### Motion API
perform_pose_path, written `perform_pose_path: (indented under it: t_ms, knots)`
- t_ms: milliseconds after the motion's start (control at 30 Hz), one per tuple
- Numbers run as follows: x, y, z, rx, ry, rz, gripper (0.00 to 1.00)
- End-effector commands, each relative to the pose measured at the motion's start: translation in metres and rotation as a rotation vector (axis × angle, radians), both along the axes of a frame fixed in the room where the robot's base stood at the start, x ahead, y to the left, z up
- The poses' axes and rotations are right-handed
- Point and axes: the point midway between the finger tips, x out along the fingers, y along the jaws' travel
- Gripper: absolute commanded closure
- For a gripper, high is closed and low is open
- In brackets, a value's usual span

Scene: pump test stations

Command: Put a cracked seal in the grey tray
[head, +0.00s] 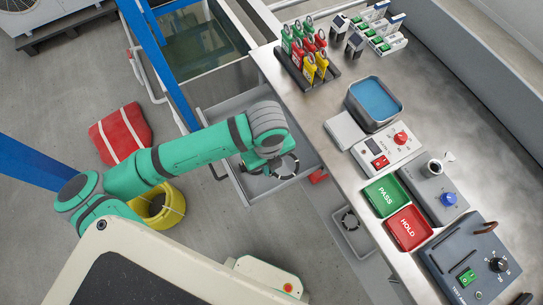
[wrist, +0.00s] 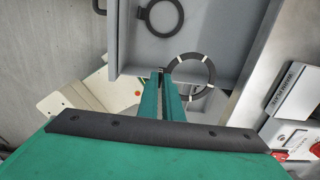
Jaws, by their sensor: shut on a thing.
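My gripper (head: 268,160) is shut on the edge of a black ring seal (head: 296,168) and holds it above the front of an open grey drawer (head: 236,188). In the wrist view my fingertips (wrist: 165,76) grip the left side of the seal (wrist: 214,76), which shows several pale marks around it. Another dark ring (wrist: 182,17) with a small tab lies in the drawer (wrist: 120,45). I cannot tell whether either lying ring is cracked.
The bench at right carries a green PASS tray (head: 380,208), a red HOLD tray (head: 408,247), a blue-filled basin (head: 378,123), control boxes (head: 388,152) and a tag rack (head: 334,75). A yellow bin (head: 172,219) and red bag (head: 121,133) stand on the floor.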

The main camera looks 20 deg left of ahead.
Motion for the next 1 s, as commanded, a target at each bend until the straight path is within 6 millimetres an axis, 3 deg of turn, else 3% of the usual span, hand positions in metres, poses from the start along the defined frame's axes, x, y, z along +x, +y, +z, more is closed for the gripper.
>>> perform_pose_path:
  t_ms: [1000]
  knots:
    - [-0.005, -0.001, 0.044, 0.001, -0.001, -0.001, 1.00]
